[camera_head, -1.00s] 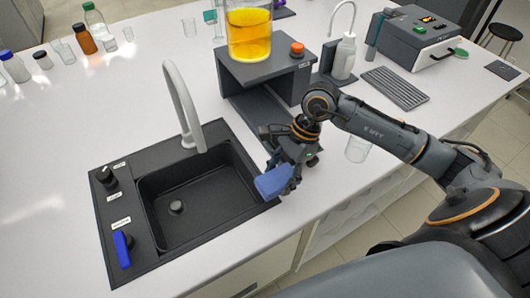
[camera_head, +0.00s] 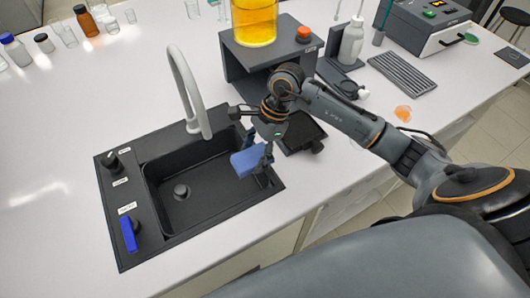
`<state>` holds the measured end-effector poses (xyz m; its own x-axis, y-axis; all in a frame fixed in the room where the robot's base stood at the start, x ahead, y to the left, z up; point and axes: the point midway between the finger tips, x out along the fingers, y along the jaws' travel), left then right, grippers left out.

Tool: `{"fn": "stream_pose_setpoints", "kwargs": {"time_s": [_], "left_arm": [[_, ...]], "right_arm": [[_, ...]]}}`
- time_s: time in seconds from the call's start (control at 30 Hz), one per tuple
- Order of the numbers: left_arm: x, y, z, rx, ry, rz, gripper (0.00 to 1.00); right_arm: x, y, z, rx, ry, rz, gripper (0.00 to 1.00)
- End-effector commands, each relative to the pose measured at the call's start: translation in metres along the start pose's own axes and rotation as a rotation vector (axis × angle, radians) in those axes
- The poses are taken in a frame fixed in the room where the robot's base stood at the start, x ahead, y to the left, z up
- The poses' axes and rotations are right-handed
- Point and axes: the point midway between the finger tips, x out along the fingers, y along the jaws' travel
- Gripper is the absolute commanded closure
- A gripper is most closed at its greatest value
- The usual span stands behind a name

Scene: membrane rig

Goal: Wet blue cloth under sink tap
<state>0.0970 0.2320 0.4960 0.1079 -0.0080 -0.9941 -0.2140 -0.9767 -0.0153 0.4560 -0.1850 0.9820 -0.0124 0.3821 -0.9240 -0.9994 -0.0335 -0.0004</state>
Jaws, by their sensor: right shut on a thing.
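My right gripper (camera_head: 265,162) is shut on the blue cloth (camera_head: 247,160), a folded light-blue block. It holds the cloth over the right part of the black sink (camera_head: 208,208). The grey curved tap (camera_head: 184,88) rises behind the sink, and its spout end is to the upper left of the cloth. A blue-handled knob (camera_head: 130,234) and a black knob (camera_head: 111,160) sit on the sink's left rim. I see no water coming from the tap. My left gripper is not in view.
A dark stand (camera_head: 270,52) bearing a beaker of yellow liquid (camera_head: 255,20) is behind my right gripper. A white wash bottle (camera_head: 351,42) and a grey ribbed plate (camera_head: 402,72) are at right. Several bottles and jars stand at upper left. The counter left of the sink is clear.

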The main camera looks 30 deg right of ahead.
Motion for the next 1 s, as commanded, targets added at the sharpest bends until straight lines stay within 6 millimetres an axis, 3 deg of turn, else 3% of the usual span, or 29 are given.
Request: {"fn": "stream_pose_setpoints", "kwargs": {"time_s": [0.27,0.6,1.0], "left_arm": [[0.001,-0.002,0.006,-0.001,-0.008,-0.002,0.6],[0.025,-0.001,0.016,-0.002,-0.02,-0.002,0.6],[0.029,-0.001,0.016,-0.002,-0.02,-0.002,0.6]], "right_arm": [[0.013,-0.02,0.017,-0.001,-0.002,0.0,0.68],[0.028,-0.042,0.032,-0.001,-0.001,0.0,0.68],[0.03,-0.048,0.039,-0.001,-0.001,0.0,0.68]]}}
